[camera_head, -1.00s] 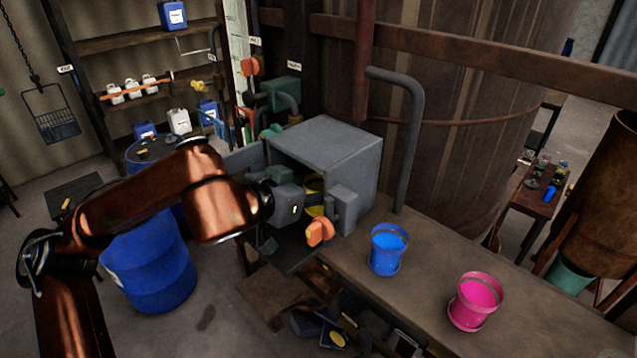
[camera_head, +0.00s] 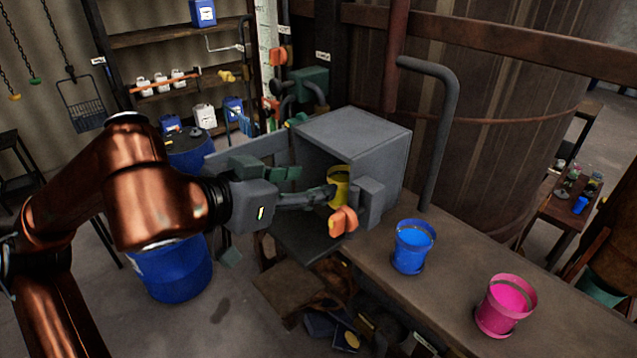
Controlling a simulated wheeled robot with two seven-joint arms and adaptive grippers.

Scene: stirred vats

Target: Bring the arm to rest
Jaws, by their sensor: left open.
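My left arm comes in from the left, copper-coloured. Its left gripper (camera_head: 288,187) is open in front of the open grey box (camera_head: 362,137), pointing right toward its mouth. A yellow cup (camera_head: 339,182) stands inside the box, partly hidden by the box's front parts. The dark fingers overlap the mouth in the picture; I cannot tell whether they touch the cup, and nothing is clearly held. My right gripper is not in view.
An orange knob (camera_head: 343,221) sits at the box front. A blue cup (camera_head: 412,248) and a pink cup (camera_head: 505,306) stand on the bench (camera_head: 440,290). A bent grey pipe (camera_head: 444,130) rises behind. A blue drum (camera_head: 172,270) stands on the floor below my arm.

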